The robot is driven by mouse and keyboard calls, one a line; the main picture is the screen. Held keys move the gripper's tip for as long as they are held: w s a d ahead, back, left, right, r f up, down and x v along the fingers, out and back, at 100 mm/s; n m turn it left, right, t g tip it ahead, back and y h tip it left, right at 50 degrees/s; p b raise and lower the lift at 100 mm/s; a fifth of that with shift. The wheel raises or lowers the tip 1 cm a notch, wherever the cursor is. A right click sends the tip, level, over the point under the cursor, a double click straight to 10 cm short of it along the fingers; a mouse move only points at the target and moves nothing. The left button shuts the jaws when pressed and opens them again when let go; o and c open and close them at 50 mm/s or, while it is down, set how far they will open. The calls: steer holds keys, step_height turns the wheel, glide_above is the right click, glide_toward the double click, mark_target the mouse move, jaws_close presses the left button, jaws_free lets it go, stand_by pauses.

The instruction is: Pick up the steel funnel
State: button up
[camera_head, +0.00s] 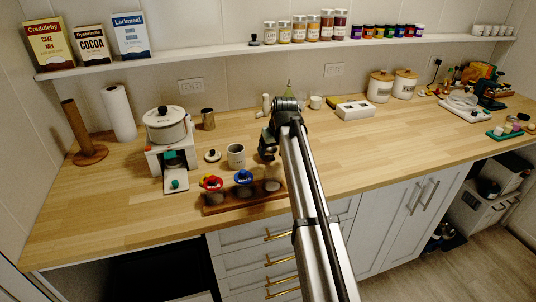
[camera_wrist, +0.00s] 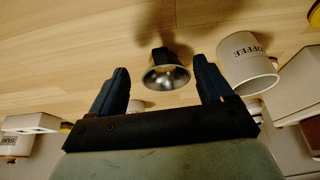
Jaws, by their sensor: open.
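The steel funnel (camera_wrist: 166,76) shows in the wrist view as a shiny flared cone with a dark narrow part behind it. It appears between the fingertips of my gripper (camera_wrist: 160,68); wood shows on both sides and I see no contact. My gripper is open and empty. In the head view my gripper (camera_head: 268,148) hangs low over the counter, just right of a white mug (camera_head: 236,155). I cannot make out the funnel there; my gripper and arm may hide it.
A white vessel lettered COFFEE (camera_wrist: 240,62) is close on the right in the wrist view. A wooden rack (camera_head: 222,206) with red and blue items stands in front. A small lidded jar or knob (camera_head: 212,156), a white pot (camera_head: 166,128) and a white box (camera_head: 354,110) stand around.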

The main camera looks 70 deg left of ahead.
mark_target(272, 155)
steer(key=x, duration=0.5)
steer(key=shift+s, duration=0.1)
steer(key=shift+r, duration=0.1)
steer(key=shift+c, duration=0.3)
jaws_close()
